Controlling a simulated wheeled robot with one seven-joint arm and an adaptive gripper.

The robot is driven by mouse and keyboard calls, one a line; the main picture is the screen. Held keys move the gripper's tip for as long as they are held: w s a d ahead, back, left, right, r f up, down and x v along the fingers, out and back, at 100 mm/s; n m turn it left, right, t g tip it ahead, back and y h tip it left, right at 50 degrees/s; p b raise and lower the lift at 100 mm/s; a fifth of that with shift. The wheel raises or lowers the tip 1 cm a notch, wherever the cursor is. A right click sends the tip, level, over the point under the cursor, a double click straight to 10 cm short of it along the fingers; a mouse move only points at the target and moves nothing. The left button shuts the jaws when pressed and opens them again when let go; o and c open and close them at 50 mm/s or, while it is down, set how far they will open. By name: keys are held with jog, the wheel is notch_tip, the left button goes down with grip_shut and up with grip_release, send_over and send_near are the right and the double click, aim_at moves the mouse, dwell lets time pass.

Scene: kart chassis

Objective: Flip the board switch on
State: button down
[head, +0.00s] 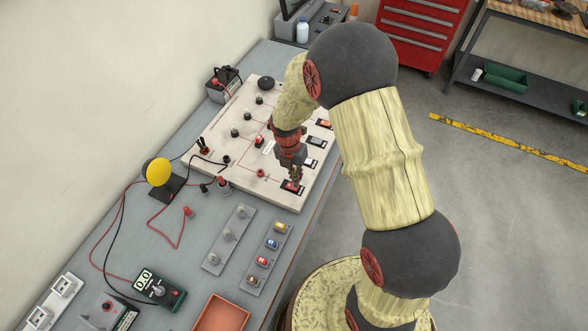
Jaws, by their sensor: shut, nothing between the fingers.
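The pale board (257,184) lies on the grey bench and carries black knobs, red parts and thin red lines. A small dark switch with a red part (291,187) sits at its near right edge. My gripper (295,178) is shut and empty, pointing down right at this switch. I cannot tell whether the fingertips touch it, and they partly cover it. The switch's position is too small to read. Other small dark-framed parts, one with a white face (312,162), line the board's right edge.
A yellow round-headed device (158,172) stands left of the board, with red and black leads running on the bench. A multimeter (160,289), an orange tray (221,314) and two grey strips (229,239) lie nearer. A battery (223,85) stands behind the board.

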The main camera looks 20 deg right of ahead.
aim_at(298, 188)
notch_tip(298, 188, down, 3)
jog(key=shift+s+d+f, duration=0.1)
jog(key=shift+d, duration=0.05)
dwell(0.3)
jog(key=shift+s+d+f, duration=0.1)
jog(key=shift+s+f, duration=0.05)
jog(key=shift+f, duration=0.35)
jog(key=shift+r, duration=0.1)
jog(key=shift+w+a+r+p, duration=0.25)
jog(key=shift+w+a+p, duration=0.1)
jog(key=shift+w+a, duration=0.2)
jog(key=shift+r, duration=0.15)
